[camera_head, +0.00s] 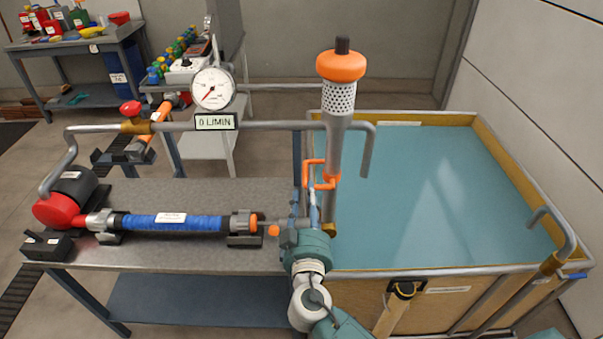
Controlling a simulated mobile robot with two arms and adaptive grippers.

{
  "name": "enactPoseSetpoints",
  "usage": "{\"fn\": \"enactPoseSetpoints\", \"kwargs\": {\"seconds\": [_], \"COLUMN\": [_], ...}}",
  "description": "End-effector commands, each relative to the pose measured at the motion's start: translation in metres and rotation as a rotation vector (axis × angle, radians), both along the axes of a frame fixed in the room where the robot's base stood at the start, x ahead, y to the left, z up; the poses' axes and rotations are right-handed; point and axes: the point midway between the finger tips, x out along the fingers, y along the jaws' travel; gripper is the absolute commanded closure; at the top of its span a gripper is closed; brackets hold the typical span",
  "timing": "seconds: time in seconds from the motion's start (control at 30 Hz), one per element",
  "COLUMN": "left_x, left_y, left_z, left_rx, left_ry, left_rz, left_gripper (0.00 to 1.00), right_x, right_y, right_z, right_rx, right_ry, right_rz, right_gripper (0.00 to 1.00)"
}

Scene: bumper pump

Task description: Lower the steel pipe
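The steel pipe (336,140) stands nearly upright at the tank's left edge. Its upper part is a perforated strainer (340,98) with an orange cap (341,66) and a dark tip on top. An orange handle-like bracket (314,172) sits at its lower part. My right gripper (315,195) reaches up from the bottom of the head view to the pipe's lower part, just below the orange bracket. Its fingertips overlap the pipe and bracket, so I cannot tell whether they grip. My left gripper is not in view.
A blue water tank (582,265) fills the right side. The grey workbench (205,258) carries a blue hose (178,222), a red motor (62,202) and a black box (45,246). A gauge (212,89) and "0 L/MIN" display (215,122) sit by a horizontal pipe (265,126).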

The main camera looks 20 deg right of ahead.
Motion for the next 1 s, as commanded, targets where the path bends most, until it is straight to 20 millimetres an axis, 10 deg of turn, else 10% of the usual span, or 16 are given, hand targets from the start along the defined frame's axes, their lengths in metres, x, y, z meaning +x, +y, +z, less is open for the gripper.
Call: {"fn": "enactPoseSetpoints", "kwargs": {"seconds": [0.4,0.83,1.0], "left_x": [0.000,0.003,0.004], "left_y": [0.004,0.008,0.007], "left_z": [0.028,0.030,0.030], "left_rx": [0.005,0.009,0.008], "left_ry": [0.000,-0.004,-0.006], "left_rz": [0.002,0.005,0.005], "left_gripper": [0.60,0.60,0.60], "right_x": [0.070,0.080,0.080], "right_y": [-0.020,-0.023,-0.023], "right_z": [0.002,-0.001,-0.001], "right_rx": [-0.004,-0.001,-0.001], "right_ry": [0.002,0.004,0.004], "right_rz": [0.000,0.001,0.001], "right_gripper": [0.70,0.70,1.00]}}
